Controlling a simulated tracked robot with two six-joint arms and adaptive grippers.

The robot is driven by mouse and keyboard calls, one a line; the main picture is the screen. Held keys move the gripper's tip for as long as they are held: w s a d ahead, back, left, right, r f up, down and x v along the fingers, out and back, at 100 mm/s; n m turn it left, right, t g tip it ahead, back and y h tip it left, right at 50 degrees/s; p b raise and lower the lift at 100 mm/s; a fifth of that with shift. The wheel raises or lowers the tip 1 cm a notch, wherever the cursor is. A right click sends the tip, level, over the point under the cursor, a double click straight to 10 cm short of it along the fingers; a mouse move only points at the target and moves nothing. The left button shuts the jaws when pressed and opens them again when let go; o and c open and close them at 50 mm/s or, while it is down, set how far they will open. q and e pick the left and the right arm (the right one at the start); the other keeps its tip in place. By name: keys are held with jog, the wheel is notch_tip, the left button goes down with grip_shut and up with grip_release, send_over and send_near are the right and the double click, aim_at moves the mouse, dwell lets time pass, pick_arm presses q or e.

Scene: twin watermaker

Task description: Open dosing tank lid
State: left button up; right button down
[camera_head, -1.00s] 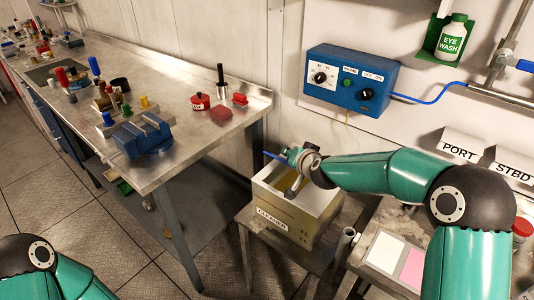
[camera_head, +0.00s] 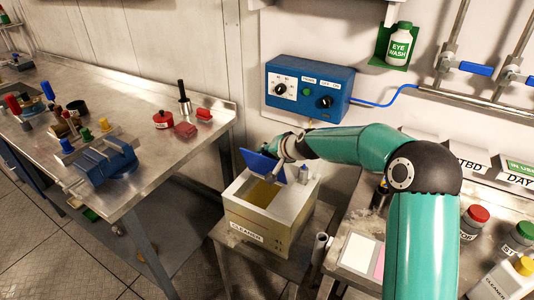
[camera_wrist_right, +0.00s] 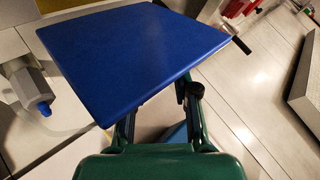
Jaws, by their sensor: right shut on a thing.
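The dosing tank (camera_head: 255,222) is a cream box labelled "CLEANER" on a low stand. Its top opening shows a yellowish inside. The blue lid (camera_head: 262,166) stands tilted above the opening, its broad face toward the head camera. My right gripper (camera_head: 284,152) is shut on the lid at its right side. In the right wrist view the lid (camera_wrist_right: 135,55) fills the upper middle, in front of my right gripper (camera_wrist_right: 160,115), and hides part of the fingers. Whether the lid touches the tank rim is unclear. My left gripper is out of view.
A blue control box (camera_head: 309,88) is on the wall above the tank. A steel workbench (camera_head: 150,185) with a blue vise (camera_head: 105,162) stands at left. Bottles and a white card (camera_head: 359,252) are on the right-hand bench.

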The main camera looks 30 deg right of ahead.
jog(key=shift+d, duration=0.2)
jog(key=c, duration=0.9)
grip_release()
jog(key=shift+a, duration=0.1)
jog(key=a+v, duration=0.1)
jog(key=v, duration=1.1)
jog(key=shift+d, duration=0.45)
